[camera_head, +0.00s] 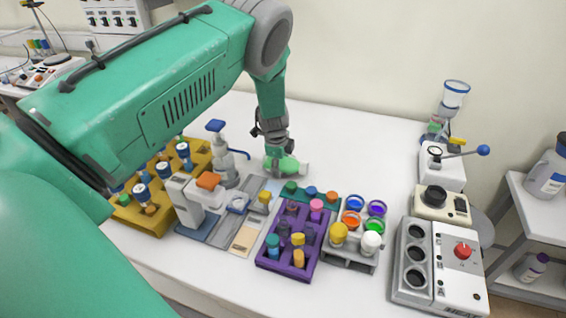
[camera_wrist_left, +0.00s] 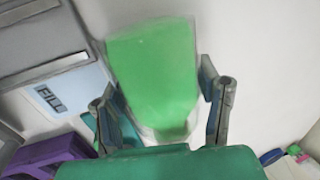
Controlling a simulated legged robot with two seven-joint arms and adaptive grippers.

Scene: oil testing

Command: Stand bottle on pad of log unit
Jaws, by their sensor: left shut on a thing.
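My left gripper (camera_head: 280,160) reaches down over the white bench behind the coloured racks. It is shut on a bottle with bright green contents (camera_head: 290,165), which looks tilted in the head view. In the left wrist view the bottle (camera_wrist_left: 152,70) sits between the two fingers of the gripper (camera_wrist_left: 165,105). A grey station with a white tower and an orange top (camera_head: 208,182) stands left of the gripper. A light blue panel lettered "FILL" (camera_wrist_left: 75,90) lies left of the bottle in the wrist view. I cannot tell which part is the log unit's pad. My right gripper is out of view.
A purple rack (camera_head: 283,264) with several capped vials stands in front of the gripper, beside a grey rack with coloured jars (camera_head: 350,259). A yellow rack (camera_head: 140,216) is at left. A device with a red knob (camera_head: 462,250) stands at right.

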